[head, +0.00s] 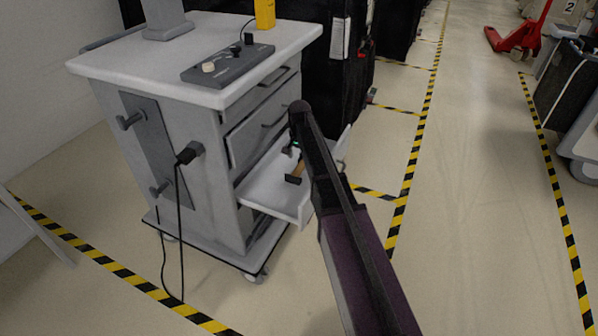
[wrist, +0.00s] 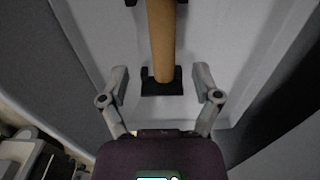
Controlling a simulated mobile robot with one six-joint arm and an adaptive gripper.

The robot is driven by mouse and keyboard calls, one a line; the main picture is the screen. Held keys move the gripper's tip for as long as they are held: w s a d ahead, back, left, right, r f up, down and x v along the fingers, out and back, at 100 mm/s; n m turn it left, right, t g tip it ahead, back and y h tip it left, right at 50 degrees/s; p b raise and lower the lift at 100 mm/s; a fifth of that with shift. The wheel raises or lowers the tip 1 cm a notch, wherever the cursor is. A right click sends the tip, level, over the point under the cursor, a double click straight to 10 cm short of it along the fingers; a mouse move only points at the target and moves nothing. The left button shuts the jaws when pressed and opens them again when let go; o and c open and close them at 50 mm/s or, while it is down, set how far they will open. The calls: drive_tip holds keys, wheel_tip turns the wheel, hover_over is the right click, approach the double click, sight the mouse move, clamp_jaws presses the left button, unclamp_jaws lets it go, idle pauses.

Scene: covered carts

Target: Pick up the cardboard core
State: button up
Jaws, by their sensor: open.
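The cardboard core (wrist: 162,38) is a tan-brown tube lying lengthwise in an open white drawer (wrist: 219,35). In the wrist view its near end sits by a black support (wrist: 158,87), and its far end runs out of the top of the picture. My gripper (wrist: 160,85) is open, with one finger on each side of the near end and support; neither finger appears to touch the core. In the head view a small part of the core (head: 298,170) shows in the drawer (head: 268,193), the rest hidden behind my arm. The gripper itself is mostly hidden there.
The drawer belongs to a grey cart (head: 110,68) with a black control box (head: 235,65) and a yellow item (head: 265,14) on top. A black cable (head: 179,235) hangs from its side. Black covered carts stand behind; open floor lies to the right.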

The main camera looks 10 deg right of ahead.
sight(299, 168)
drive_tip(key=shift+f, duration=0.1)
drive_tip(key=shift+w+a+f+b, duration=0.1)
drive_tip(key=shift+f+b, duration=2.4)
drive_tip(key=shift+b, duration=0.15)
drive_tip(key=c, duration=0.8)
